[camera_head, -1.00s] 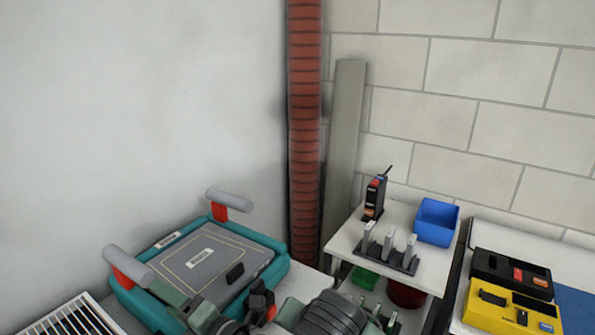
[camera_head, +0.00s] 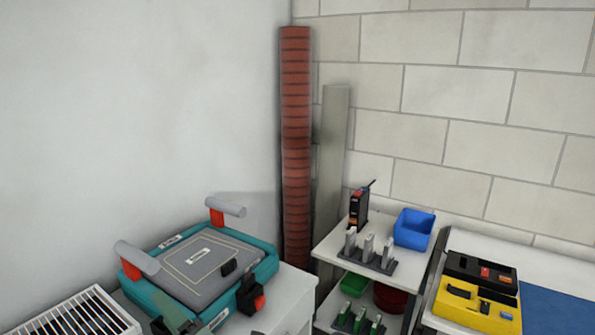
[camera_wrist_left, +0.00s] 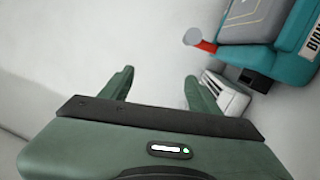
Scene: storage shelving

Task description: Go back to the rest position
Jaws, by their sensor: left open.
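My left gripper (camera_head: 192,322) shows only in part at the bottom edge of the head view, just in front of the teal case. In the left wrist view my left gripper (camera_wrist_left: 158,78) is open, with two green fingers apart and nothing between them. The teal case (camera_head: 262,270) with a grey lid lies on a white surface at the lower left. Its corner also shows at the upper right of the left wrist view (camera_wrist_left: 290,60). My right gripper is not in view.
A white shelf unit (camera_head: 330,245) holds grey clips, a black device and a blue bin (camera_head: 414,228). A yellow-and-black case (camera_head: 475,305) lies at the right. A white grille (camera_head: 75,318) is at the lower left. A red column (camera_head: 296,150) stands at the wall.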

